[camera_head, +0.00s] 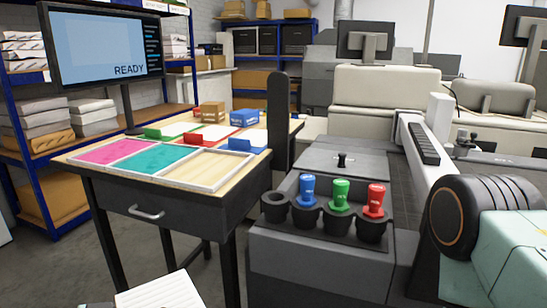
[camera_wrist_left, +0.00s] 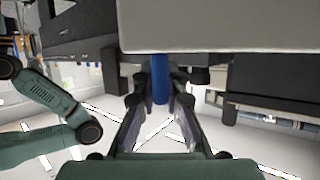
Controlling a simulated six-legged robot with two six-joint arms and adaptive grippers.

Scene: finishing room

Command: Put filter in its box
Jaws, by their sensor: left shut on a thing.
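My left gripper (camera_wrist_left: 160,88) is shut on an upright blue rod (camera_wrist_left: 160,70), which shows between its fingers in the left wrist view. The rod meets the underside of a broad pale slab (camera_wrist_left: 215,27); I cannot tell for sure that they are one piece. In the head view a white, lined flat piece (camera_head: 163,291), which looks like the filter, shows at the bottom edge and is partly cut off. A sliver of teal shows beside it. I cannot tell which box is the filter's. My right gripper is not in view.
A wooden table (camera_head: 258,170) holds coloured framed panels and small boxes, including a brown one (camera_head: 213,112). A dark machine (camera_head: 315,252) at centre right carries blue, green and red knobbed tools in cups. A monitor (camera_head: 103,45) reads READY. Floor shows left of the table.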

